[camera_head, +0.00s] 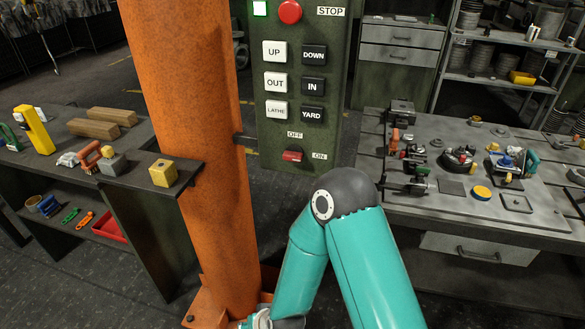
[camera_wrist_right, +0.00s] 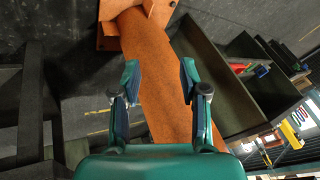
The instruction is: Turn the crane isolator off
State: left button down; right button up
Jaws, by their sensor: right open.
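The crane isolator (camera_head: 292,155) is a small red handle low on the dark green control panel (camera_head: 270,142). Its handle looks to lie level, in line with the ON label (camera_head: 319,156) at its right; the OFF label (camera_head: 295,134) is above it. My right gripper (camera_wrist_right: 159,85) is open and empty in the right wrist view, its fingers on either side of the orange post behind. In the head view my right arm bends below the panel and its wrist is low, by the post's foot, well away from the isolator. My left gripper is not in view.
The orange post (camera_head: 185,120) stands left of the panel. The panel also carries a red STOP button (camera_head: 289,12) and several push buttons (camera_head: 274,52) above the isolator. A cluttered shelf (camera_head: 75,160) stands left, a workbench with valve parts (camera_head: 408,218) right.

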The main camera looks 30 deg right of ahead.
jog(key=w+d+r+m+t+h+b, duration=0.3)
jog(key=w+r+m+t+h+b, duration=0.25)
jog(key=w+r, duration=0.7)
notch_tip(320, 180, up, 13)
jog(key=d+m+t+h+b, duration=0.3)
jog(key=m+t+h+b, duration=0.15)
jog(key=m, duration=0.45)
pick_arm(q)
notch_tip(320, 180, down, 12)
pick_arm(e)
jog(key=m+g+h, duration=0.4)
jog(key=m+h, duration=0.2)
jog(key=m, duration=0.2)
send_near(291, 159)
jog(key=x, duration=1)
jog(key=shift+a, duration=0.1)
